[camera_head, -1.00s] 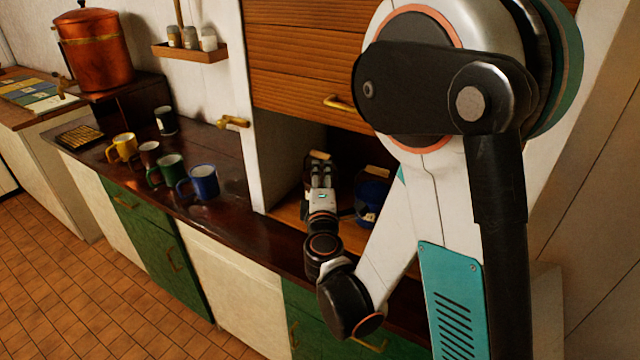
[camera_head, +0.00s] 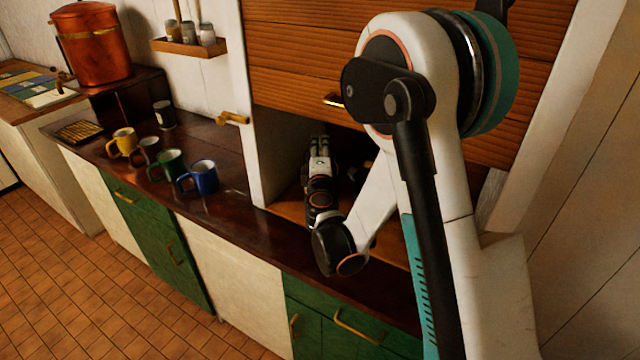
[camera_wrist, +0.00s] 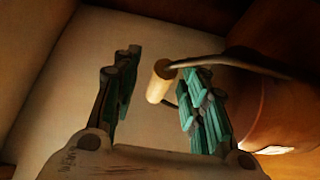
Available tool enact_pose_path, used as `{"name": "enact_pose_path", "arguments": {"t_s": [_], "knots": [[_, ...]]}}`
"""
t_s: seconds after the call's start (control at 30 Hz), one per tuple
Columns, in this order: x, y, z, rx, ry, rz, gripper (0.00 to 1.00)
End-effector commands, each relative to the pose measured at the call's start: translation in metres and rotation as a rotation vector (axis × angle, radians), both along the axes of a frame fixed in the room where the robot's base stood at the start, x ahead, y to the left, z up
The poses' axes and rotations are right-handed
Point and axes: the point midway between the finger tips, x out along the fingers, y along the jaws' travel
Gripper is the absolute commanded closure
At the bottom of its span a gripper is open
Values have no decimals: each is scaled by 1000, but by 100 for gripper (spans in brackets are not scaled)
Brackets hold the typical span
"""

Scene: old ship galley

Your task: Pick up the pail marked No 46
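My gripper (camera_wrist: 158,68) is open in the wrist view, with teal pads on both fingers. A pale wooden handle grip (camera_wrist: 161,82) on a dark wire bail lies between the fingers, closer to the right one. The bail runs right to a reddish-brown pail (camera_wrist: 270,98), cut off by the picture edge. No number shows on it, so I cannot tell whether it is No 46. In the head view my gripper (camera_head: 319,146) is inside the cupboard opening, and my arm hides most of what stands there.
A half-raised slatted wooden shutter (camera_head: 290,75) hangs over the opening, with a pale post (camera_head: 262,150) at its left. Several mugs, among them a blue mug (camera_head: 203,178), stand on the dark counter (camera_head: 235,205) to the left. A copper urn (camera_head: 92,45) stands farther back.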

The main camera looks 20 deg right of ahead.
Motion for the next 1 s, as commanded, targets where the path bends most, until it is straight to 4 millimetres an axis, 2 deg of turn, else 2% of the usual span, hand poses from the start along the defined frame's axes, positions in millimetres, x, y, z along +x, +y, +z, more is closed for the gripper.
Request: {"name": "enact_pose_path", "arguments": {"t_s": [0.17,0.2,0.37,1.0], "knots": [[0,0,0,0,0,0,60],[0,0,0,0,0,0,64],[0,0,0,0,0,0,100],[-2,0,6,0,0,0,100]]}}
